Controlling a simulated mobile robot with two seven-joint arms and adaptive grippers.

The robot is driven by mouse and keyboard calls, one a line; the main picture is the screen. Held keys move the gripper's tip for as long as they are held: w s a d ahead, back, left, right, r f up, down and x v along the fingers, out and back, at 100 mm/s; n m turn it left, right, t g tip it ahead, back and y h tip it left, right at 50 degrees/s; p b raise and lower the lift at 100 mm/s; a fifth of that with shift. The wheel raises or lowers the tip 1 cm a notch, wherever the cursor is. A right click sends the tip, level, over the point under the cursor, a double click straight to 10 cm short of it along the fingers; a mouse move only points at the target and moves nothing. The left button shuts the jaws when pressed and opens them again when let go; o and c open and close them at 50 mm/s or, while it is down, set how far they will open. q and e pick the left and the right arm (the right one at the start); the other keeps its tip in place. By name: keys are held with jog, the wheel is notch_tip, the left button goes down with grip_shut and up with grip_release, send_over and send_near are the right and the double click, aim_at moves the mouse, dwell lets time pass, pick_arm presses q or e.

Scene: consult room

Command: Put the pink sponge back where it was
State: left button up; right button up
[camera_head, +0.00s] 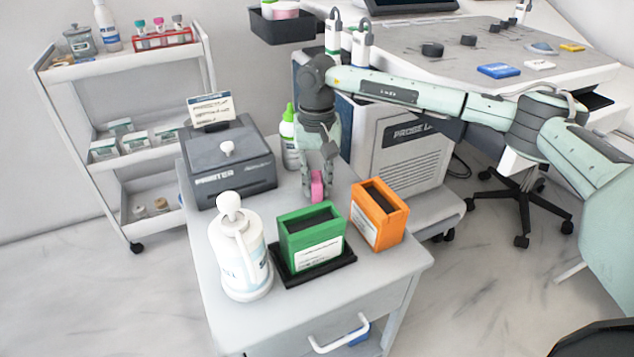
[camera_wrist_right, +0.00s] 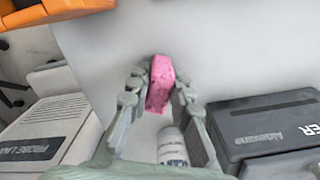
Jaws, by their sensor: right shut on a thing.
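The pink sponge (camera_head: 317,186) is a small block between the fingers of my right gripper (camera_head: 319,184), over the cabinet top (camera_head: 230,197) behind the green box. My right gripper is shut on it and points down. In the right wrist view the sponge (camera_wrist_right: 161,84) sits between the two fingertips (camera_wrist_right: 160,88), above the pale grey surface. I cannot tell whether the sponge touches the surface. My left gripper is not in view.
A green box (camera_head: 311,240) on a black tray, an orange box (camera_head: 379,214) and a white pump bottle (camera_head: 240,255) stand in front. A grey printer (camera_head: 228,165) is left, with a green-capped bottle (camera_head: 289,140) behind the gripper. The ultrasound machine (camera_head: 405,140) is right.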

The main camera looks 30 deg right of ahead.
aim_at(317, 178)
jog(key=o, duration=0.9)
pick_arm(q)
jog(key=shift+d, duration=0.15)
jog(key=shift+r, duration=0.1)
pick_arm(e)
jog(key=shift+r, duration=0.1)
jog(key=shift+r, duration=0.15)
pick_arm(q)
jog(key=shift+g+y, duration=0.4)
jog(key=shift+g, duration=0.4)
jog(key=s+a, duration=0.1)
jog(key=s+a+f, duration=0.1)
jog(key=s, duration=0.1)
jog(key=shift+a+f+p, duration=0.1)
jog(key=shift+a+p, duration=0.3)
pick_arm(e)
notch_tip(317, 178, up, 12)
